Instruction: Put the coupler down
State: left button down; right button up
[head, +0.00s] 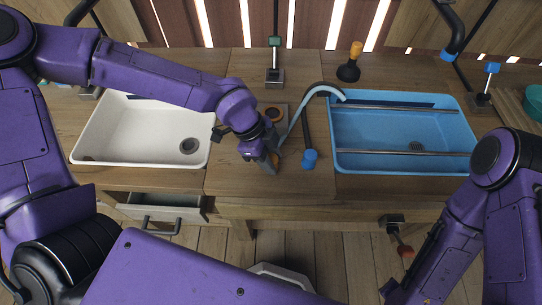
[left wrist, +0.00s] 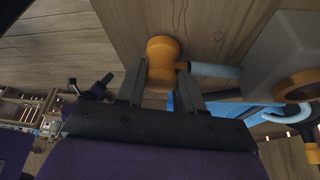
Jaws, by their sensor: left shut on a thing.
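The orange coupler (left wrist: 163,62) sits between the fingers of my left gripper (left wrist: 160,85) in the left wrist view. It is a short, waisted piece, and a light blue tube end (left wrist: 215,70) shows beside it. In the head view my left gripper (head: 271,156) is shut on the coupler (head: 277,158) over the wooden counter between the two sinks, near its front edge. The fingers hide most of the coupler there. I cannot tell whether it touches the counter. My right arm shows at the lower right, but its gripper is out of view.
A white sink (head: 140,128) is on the left and a blue sink (head: 400,130) with two rails on the right. A light blue curved spout (head: 322,88) and a dark bar with a blue end (head: 310,158) are close to the gripper. A drawer (head: 160,206) stands open below.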

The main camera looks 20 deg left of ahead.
pick_arm(q)
jog(key=shift+s+f, duration=0.1)
jog(key=shift+f, duration=0.15)
jog(key=c, duration=0.7)
grip_release()
jog(key=shift+r, duration=0.4)
jog(key=v, duration=1.2)
